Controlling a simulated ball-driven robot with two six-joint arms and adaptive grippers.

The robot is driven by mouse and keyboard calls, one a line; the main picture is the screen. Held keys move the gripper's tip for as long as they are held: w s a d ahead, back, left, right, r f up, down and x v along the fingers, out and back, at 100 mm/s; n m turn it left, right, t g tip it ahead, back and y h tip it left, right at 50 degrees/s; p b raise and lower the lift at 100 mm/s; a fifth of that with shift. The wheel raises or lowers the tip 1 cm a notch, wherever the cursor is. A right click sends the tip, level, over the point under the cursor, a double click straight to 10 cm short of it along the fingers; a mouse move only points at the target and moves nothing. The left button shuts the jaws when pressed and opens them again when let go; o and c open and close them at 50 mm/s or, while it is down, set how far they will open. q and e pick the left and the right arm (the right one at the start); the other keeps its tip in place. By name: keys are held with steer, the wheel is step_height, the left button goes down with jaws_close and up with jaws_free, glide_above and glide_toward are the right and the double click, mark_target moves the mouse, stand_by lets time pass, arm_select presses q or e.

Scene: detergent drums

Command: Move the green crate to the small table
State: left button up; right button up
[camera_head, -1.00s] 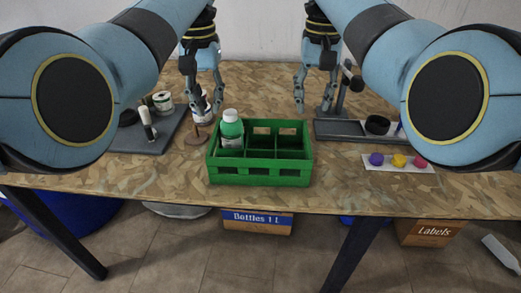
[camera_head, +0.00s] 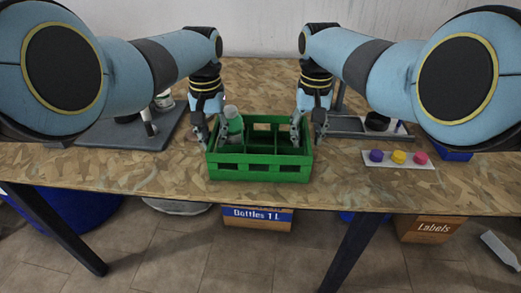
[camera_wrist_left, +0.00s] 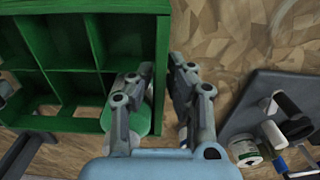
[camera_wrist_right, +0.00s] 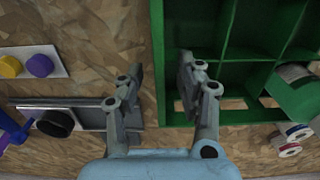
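The green crate (camera_head: 260,170) stands on the wood-chip-patterned table (camera_head: 130,178). A green bottle with a pale cap (camera_head: 233,124) stands in a left compartment; other visible compartments look empty. My left gripper (camera_head: 212,135) is at the crate's left wall. In the left wrist view, its open fingers (camera_wrist_left: 160,70) straddle that wall, one inside and one outside. My right gripper (camera_head: 308,133) is at the right wall. In the right wrist view, its open fingers (camera_wrist_right: 160,72) straddle that wall with visible gaps. I cannot identify a separate small table.
A dark grey tray (camera_head: 110,138) lies left of the crate and another grey stand (camera_head: 350,126) lies right. A white strip with purple, yellow and pink knobs (camera_head: 399,158) is near the right front. Boxes labelled Bottles (camera_head: 257,219) and Labels (camera_head: 432,230) sit on the floor.

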arm_select(q)
steer(key=shift+f, duration=0.15)
arm_select(e)
steer(key=shift+f, duration=0.15)
arm_select(q)
jaws_close()
arm_select(e)
steer(key=c, duration=0.4)
jaws_close()
